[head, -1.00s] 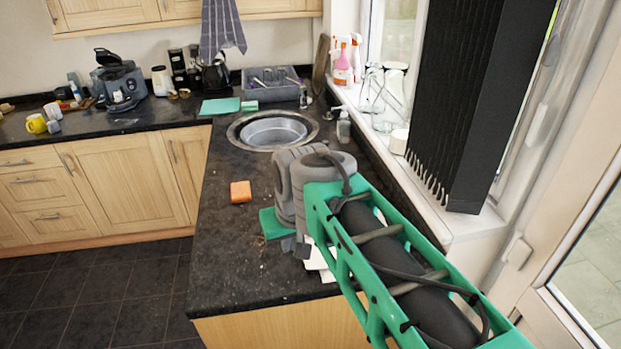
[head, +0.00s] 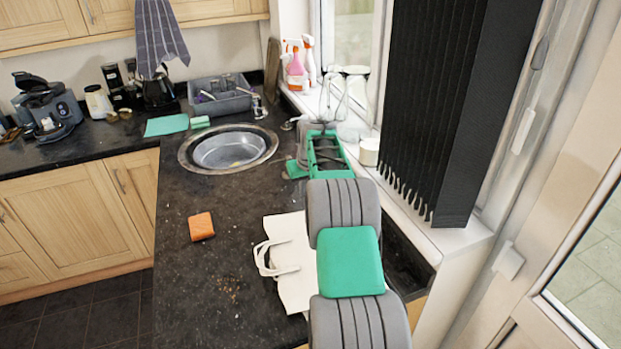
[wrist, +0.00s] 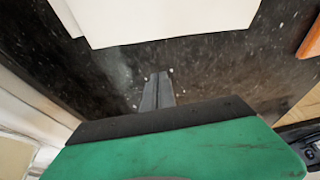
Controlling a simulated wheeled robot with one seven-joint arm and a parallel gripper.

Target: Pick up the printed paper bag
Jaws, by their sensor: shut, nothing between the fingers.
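The paper bag (head: 290,250) lies on the dark granite counter, white, with its pale handles pointing left. My arm covers part of its right side, and I see no print on it. In the wrist view the white bag (wrist: 150,18) fills the top, its edge beyond my fingertips. My gripper (wrist: 157,76) is shut and empty over bare counter, apart from the bag. In the head view my gripper is mostly hidden by my arm, near the sink's right side, farther back than the bag.
An orange sponge (head: 201,226) lies left of the bag. The round sink (head: 180,155) is behind, with a grey dish rack (head: 246,103) beyond. The window sill (head: 440,240) and black blind (head: 450,110) border the right. Counter between sponge and sink is clear.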

